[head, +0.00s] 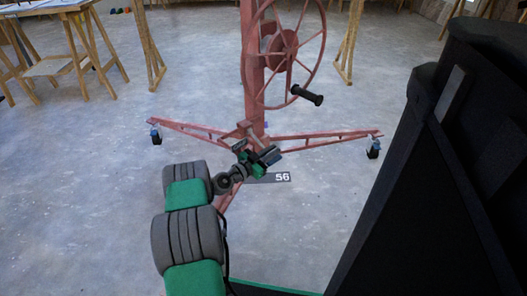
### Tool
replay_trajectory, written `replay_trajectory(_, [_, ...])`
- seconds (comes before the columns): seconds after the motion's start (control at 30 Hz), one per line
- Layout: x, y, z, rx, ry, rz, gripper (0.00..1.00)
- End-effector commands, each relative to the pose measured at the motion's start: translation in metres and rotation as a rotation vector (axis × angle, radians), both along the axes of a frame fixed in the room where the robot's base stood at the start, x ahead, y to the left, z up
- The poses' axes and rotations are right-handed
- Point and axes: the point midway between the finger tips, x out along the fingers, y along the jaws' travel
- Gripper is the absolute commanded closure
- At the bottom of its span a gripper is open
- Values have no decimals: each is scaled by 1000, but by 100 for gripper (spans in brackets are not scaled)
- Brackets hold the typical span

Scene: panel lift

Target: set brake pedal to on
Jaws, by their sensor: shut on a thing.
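The panel lift is a red steel frame with an upright column (252,65) and splayed legs on casters. My gripper (268,154) is low down at the foot of the column, where the legs meet. It is shut on a small part there, which I take to be the brake pedal. My gripper and wrist hide most of that part, so its on or off position cannot be told. A short red bar (238,132) shows just behind my gripper, at the column's foot.
A large red crank wheel (284,48) with a black handle (307,95) is on the column above my gripper. Legs reach left (190,131) and right (325,138). Floor between is clear.

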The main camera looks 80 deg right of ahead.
Motion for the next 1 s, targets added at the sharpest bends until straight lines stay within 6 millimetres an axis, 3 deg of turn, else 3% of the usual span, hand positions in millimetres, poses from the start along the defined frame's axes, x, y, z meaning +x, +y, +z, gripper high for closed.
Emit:
replay_trajectory(0.2, [-12,0,-7,-16,-25,-19,100])
replay_trajectory(0.57, [-14,0,-8,-16,-28,-22,100])
replay_trajectory(0.6, [-14,0,-8,-16,-28,-23,87])
replay_trajectory(0.8, [-12,0,-7,-17,-28,-19,71])
replay_trajectory(1.0, [-10,0,-6,-20,-29,-16,69])
